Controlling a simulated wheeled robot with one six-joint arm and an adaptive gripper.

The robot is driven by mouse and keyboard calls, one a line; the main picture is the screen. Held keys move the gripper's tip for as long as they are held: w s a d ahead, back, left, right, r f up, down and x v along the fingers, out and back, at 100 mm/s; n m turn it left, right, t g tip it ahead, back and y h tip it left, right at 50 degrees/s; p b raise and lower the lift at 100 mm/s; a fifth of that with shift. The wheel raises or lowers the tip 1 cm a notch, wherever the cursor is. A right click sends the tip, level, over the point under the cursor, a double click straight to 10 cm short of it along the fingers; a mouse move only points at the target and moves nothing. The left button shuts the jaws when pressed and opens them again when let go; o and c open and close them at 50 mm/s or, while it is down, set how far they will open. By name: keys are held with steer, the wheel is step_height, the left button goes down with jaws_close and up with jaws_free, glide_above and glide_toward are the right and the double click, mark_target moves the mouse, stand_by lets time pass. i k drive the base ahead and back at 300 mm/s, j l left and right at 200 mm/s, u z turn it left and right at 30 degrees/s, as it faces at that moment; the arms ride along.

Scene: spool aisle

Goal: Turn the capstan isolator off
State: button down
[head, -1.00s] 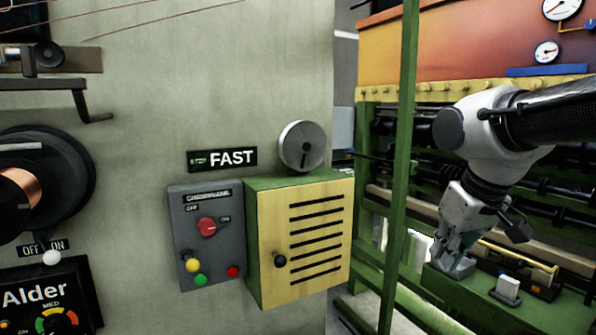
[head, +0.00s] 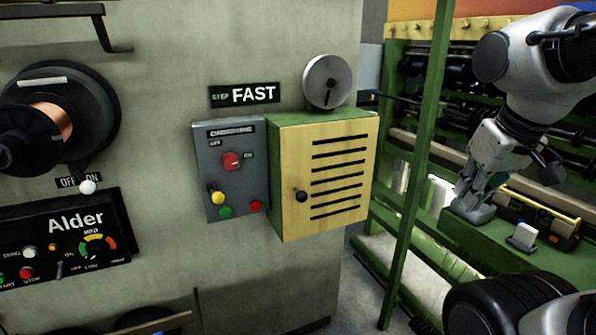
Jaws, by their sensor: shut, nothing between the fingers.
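A grey control box (head: 226,185) is on the pale machine wall. It carries a red rotary knob (head: 231,161) between an OFF label at upper left and an ON label at right; its light mark seems to face ON. Its nameplate is too blurred to read. A white ball-ended lever (head: 88,187) sits under the ON side of an OFF/ON label, below the copper spool (head: 52,122). I cannot tell from labels which switch is the capstan isolator. My gripper (head: 470,212) points down at the right, shut and empty, well apart from both switches.
A yellow louvred cabinet (head: 325,180) juts out beside the grey box, with a round disc (head: 327,81) above. A green post (head: 418,160) stands between the cabinet and my gripper. The Alder panel (head: 65,240) is at lower left. A green bench (head: 480,240) lies below my gripper.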

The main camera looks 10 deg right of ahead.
mark_target(230, 161)
steer(key=k+j, duration=0.1)
steer(key=j, duration=0.3)
steer(key=k+j, duration=0.1)
steer(key=j, duration=0.3)
steer(key=k+j, duration=0.1)
steer(key=j, duration=0.3)
steer(key=k+j+z, duration=0.1)
steer(key=j, duration=0.3)
